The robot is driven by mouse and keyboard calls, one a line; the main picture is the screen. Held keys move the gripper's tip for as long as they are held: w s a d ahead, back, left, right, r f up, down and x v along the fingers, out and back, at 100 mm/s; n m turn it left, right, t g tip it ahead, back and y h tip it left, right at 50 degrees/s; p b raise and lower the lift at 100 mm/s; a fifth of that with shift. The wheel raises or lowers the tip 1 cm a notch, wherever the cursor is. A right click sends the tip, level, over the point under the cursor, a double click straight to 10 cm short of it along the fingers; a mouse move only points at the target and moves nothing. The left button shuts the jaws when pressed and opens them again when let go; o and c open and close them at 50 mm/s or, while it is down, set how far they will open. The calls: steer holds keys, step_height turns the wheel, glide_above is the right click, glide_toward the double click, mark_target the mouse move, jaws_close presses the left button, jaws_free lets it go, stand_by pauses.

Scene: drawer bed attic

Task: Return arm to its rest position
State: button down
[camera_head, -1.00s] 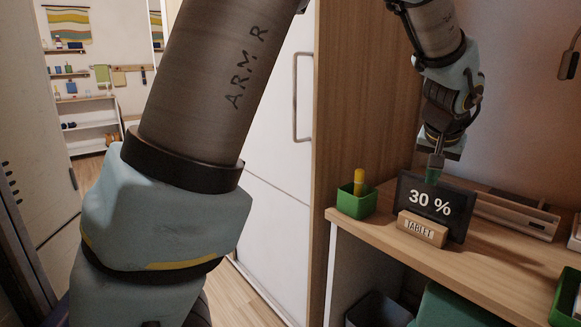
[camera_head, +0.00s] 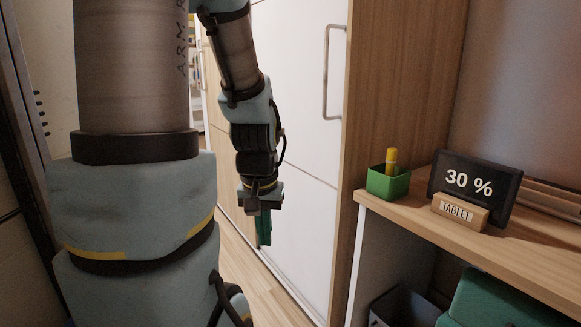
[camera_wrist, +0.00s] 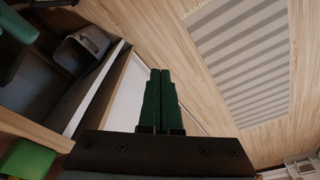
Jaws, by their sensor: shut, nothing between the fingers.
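My gripper (camera_head: 264,228) hangs at the end of my arm, pointing down in front of the white cabinet doors. It is clear of the desk, to its left. In the wrist view its two green fingers (camera_wrist: 160,100) lie side by side, shut with nothing between them. My forearm bends down from the top of the head view, and a thicker link of mine fills the left of that view.
A tablet (camera_head: 470,187) showing 30 % stands behind a wooden TABLET block (camera_head: 459,212) on the desk (camera_head: 525,240). A green cup (camera_head: 388,183) with a yellow item stands near its edge. A tall white door (camera_head: 300,170) with a handle is behind my gripper. Wooden floor lies below.

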step_height(320, 180, up, 19)
steer(key=s+a+p, duration=0.1)
steer(key=p, duration=1.9)
steer(key=shift+s+a+r, duration=0.15)
steer(key=shift+a, duration=0.05)
